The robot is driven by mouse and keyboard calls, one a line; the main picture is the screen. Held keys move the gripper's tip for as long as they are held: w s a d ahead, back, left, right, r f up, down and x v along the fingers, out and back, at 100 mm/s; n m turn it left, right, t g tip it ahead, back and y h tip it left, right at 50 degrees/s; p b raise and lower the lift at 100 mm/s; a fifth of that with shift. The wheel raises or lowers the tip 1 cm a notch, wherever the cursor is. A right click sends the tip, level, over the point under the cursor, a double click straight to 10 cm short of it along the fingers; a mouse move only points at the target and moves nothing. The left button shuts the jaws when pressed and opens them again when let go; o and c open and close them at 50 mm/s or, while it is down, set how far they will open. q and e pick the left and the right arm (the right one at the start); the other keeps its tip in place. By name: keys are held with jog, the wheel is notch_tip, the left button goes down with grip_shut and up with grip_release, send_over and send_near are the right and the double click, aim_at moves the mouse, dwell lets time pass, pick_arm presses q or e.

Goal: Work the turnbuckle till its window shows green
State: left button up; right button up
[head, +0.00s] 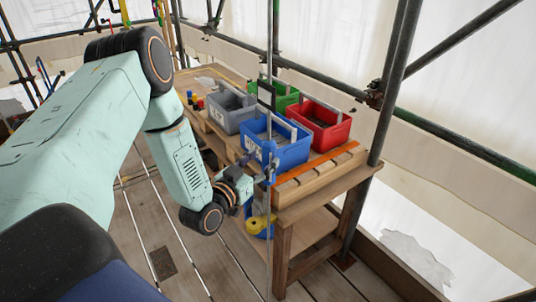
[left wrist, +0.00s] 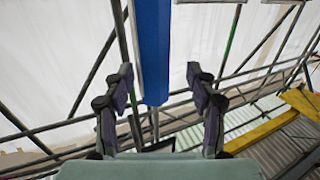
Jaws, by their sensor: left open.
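A thin upright rod (head: 269,215) stands in front of the workbench in the head view. No window colour can be read. My left gripper (head: 262,174) is at the rod, by the blue part. In the left wrist view a blue bar (left wrist: 154,55) comes down from the top, its lower end in line with the gap between the spread, empty fingers (left wrist: 165,95). Contact is not visible. My right gripper is out of view.
The wooden workbench (head: 312,188) holds a grey bin (head: 232,115), a blue bin (head: 285,153), a red bin (head: 322,137) and a green bin (head: 286,92). A yellow item (head: 258,225) is below, near the lower shelf. Dark scaffold poles (head: 385,85) stand at the right. The plank floor in front is clear.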

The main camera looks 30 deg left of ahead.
aim_at(266, 159)
pick_arm(q)
jog(key=shift+w+d, duration=0.15)
jog(key=shift+w, duration=0.5)
jog(key=shift+w+d, duration=0.15)
jog(key=shift+w, duration=0.45)
jog(key=shift+w+d+r, duration=0.15)
jog(key=shift+d, duration=0.1)
jog(key=shift+d+r, duration=0.1)
jog(key=shift+r, duration=0.05)
jog(key=shift+a, duration=0.35)
jog(key=shift+w+a+f, duration=0.1)
jog(key=shift+w+f, duration=0.05)
jog(key=shift+f, duration=0.1)
jog(key=shift+c, duration=0.7)
jog(key=shift+w, duration=0.1)
jog(key=shift+c, duration=0.7)
jog(key=shift+d+r, duration=0.1)
jog(key=shift+d, duration=0.2)
jog(key=c, duration=0.3)
jog(key=shift+s, duration=0.2)
jog(key=shift+c, duration=0.8)
jog(key=shift+a, duration=0.15)
jog(key=c, duration=0.4)
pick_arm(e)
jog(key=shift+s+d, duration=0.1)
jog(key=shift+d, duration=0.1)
